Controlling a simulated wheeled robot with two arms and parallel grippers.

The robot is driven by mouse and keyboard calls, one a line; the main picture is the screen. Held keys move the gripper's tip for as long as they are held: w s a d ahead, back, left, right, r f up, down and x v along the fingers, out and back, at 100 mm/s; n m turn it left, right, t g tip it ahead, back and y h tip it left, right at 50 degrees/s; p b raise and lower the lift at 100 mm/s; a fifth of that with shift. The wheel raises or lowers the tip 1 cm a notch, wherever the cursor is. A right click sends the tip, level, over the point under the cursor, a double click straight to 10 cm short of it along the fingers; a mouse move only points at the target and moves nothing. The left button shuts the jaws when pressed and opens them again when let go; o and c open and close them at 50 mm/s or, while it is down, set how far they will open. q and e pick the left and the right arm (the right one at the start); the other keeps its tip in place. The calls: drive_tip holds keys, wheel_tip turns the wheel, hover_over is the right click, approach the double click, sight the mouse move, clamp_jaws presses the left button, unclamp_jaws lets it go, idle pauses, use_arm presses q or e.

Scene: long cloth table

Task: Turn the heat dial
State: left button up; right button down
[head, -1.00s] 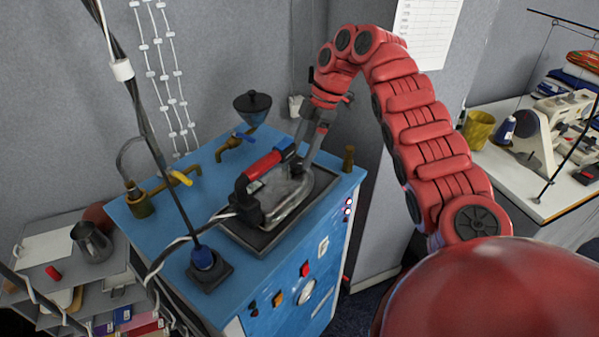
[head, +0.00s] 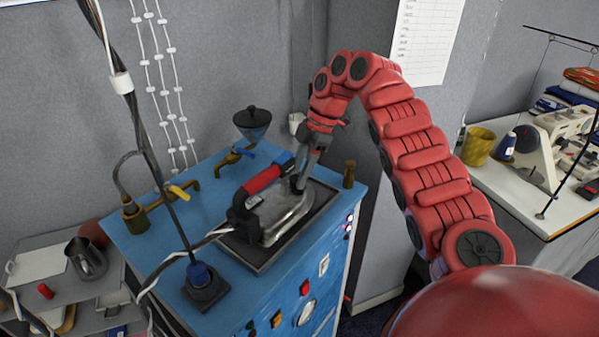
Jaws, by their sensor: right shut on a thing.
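The iron (head: 284,214) lies flat on a dark rest plate on top of the blue cabinet. It has a silver body and a red handle (head: 262,180) with a dark front end. My right gripper (head: 298,187) reaches down from above at the iron's front end, just beyond the handle. Its fingers are shut on a small dark part there, which looks like the heat dial. The fingers hide most of that part, so its setting cannot be read. My left gripper is not in view.
The blue cabinet (head: 165,232) carries brass taps, a dark funnel (head: 252,122) and a cable post (head: 202,284). A cable runs from the iron's rear to the left. A cluttered shelf with a metal jug (head: 86,259) stands left. A sewing machine (head: 548,145) stands on a table at right.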

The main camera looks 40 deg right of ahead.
drive_tip(key=shift+f+b, duration=0.15)
drive_tip(key=shift+b, duration=0.15)
drive_tip(key=m+b, duration=0.1)
drive_tip(key=m+t+b, duration=0.1)
drive_tip(key=m+b, duration=0.1)
drive_tip(key=shift+s+f+h, duration=0.15)
drive_tip(key=shift+f+h, duration=0.05)
drive_tip(key=shift+h, duration=0.1)
drive_tip(key=shift+r+m+t+b, duration=0.25)
drive_tip(key=shift+m+t+b, duration=0.05)
drive_tip(key=shift+m+b, duration=0.55)
drive_tip(key=shift+a, duration=0.1)
drive_tip(key=shift+c, duration=2.2)
unclamp_jaws()
drive_tip(key=shift+r, duration=0.1)
